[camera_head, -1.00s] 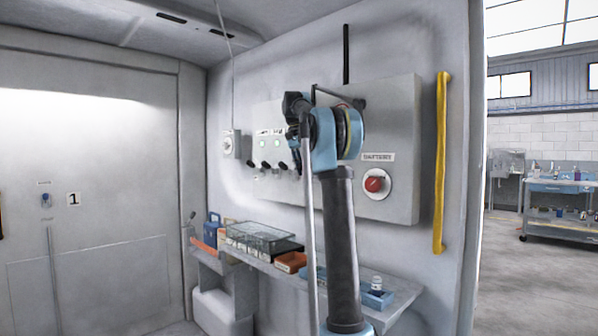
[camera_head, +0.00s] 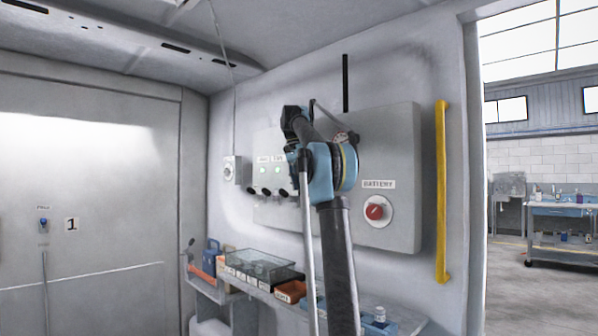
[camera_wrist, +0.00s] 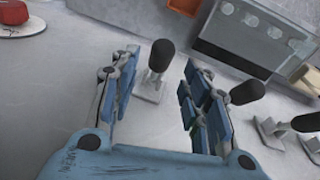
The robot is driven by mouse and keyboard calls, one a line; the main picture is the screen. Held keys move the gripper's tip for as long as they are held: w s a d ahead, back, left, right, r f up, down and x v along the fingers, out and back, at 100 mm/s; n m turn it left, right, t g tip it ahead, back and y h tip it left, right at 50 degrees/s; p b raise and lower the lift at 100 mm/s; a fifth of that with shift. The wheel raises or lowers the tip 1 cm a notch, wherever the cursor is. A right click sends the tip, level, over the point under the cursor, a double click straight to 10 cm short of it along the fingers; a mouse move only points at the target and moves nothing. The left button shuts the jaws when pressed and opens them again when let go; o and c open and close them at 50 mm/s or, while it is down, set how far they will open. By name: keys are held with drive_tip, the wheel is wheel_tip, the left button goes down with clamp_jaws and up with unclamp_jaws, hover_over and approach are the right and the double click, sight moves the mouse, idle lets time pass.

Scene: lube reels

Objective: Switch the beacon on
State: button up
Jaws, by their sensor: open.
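A grey wall panel (camera_head: 402,140) carries a row of black-knobbed toggle levers (camera_head: 265,191), with small green lights above some of them. The labels there are too small to read, so I cannot tell which lever is the beacon's. My gripper (camera_wrist: 160,78) is open and empty in the wrist view. A black-knobbed lever (camera_wrist: 161,56) shows between its fingertips, with no clear contact. A second lever (camera_wrist: 247,92) is just right of the right finger, and a third (camera_wrist: 307,122) is farther right. In the head view my arm hides part of the row.
A red battery knob (camera_head: 376,211) is on the panel's right, beside a yellow grab bar (camera_head: 441,190). A shelf below holds a glass-topped case (camera_head: 258,265), an orange bin (camera_head: 290,291) and small bottles. A grey box with a dial (camera_head: 230,170) is left of the panel.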

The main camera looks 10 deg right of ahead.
wheel_tip(320, 180, up, 6)
drive_tip(key=a, duration=0.1)
drive_tip(key=shift+w, duration=0.15)
drive_tip(key=shift+a+r, duration=0.1)
idle(0.6)
drive_tip(key=shift+s, duration=0.4)
drive_tip(key=s+f+n+t, duration=0.1)
drive_tip(key=s+f+n, duration=0.2)
drive_tip(key=s+f, duration=1.2)
drive_tip(key=s+f+n+t+y, duration=0.1)
drive_tip(key=s+f+n, duration=0.2)
drive_tip(key=s+f, duration=1.1)
drive_tip(key=s+f+n+y, duration=0.1)
drive_tip(key=s+f+n, duration=0.2)
drive_tip(key=s+f, duration=1.2)
wheel_tip(320, 180, down, 11)
drive_tip(key=shift+s+n+t, duration=0.3)
drive_tip(key=shift+n+t, duration=0.1)
